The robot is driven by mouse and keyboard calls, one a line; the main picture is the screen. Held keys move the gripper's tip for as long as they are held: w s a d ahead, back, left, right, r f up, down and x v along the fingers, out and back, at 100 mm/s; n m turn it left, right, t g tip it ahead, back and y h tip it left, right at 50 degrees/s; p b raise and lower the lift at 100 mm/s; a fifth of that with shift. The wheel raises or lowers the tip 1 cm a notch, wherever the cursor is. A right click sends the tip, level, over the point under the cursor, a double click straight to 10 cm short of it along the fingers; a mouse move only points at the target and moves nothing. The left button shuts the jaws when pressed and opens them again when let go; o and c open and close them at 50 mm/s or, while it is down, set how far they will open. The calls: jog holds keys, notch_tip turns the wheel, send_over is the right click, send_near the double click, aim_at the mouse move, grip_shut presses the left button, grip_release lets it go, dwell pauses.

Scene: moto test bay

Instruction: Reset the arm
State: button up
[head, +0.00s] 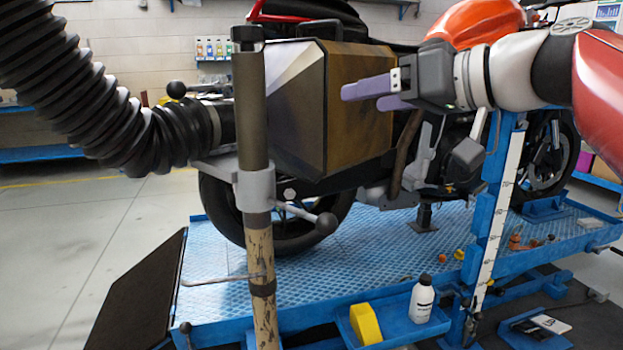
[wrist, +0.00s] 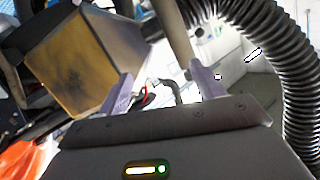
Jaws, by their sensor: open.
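My gripper (head: 375,94) is in the upper right of the head view, with its purple fingers pointing left. It is open and nothing is between the fingers. The fingers are in front of or beside the right part of a brown-gold box-shaped case (head: 345,100); I cannot tell whether they touch it. In the wrist view the two purple fingers of my gripper (wrist: 162,90) stand apart. The case also shows at the upper left of the wrist view (wrist: 85,60).
A motorcycle with an orange tank (head: 475,22) stands on a blue lift (head: 390,240). A black ribbed hose (head: 90,95) and an upright pole (head: 252,130) stand at the left. A white bottle (head: 421,299) and a yellow block (head: 365,323) sit on the lift's front tray.

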jog(key=s+d+f+m+g+h, duration=0.1)
jog(key=s+f, duration=0.4)
jog(key=f, duration=0.7)
jog(key=s+d+f+m+g+h+p, duration=0.1)
jog(key=s+f+h, duration=0.4)
jog(key=f, duration=0.7)
jog(key=s+d+f+m+g+h, duration=0.2)
jog(key=s+d+f+m+h, duration=0.2)
jog(key=f, duration=0.8)
jog(key=shift+s+d+f+m+g+h, duration=0.2)
jog(key=shift+s+f+m+g+h, duration=0.3)
jog(key=shift+s, duration=0.55)
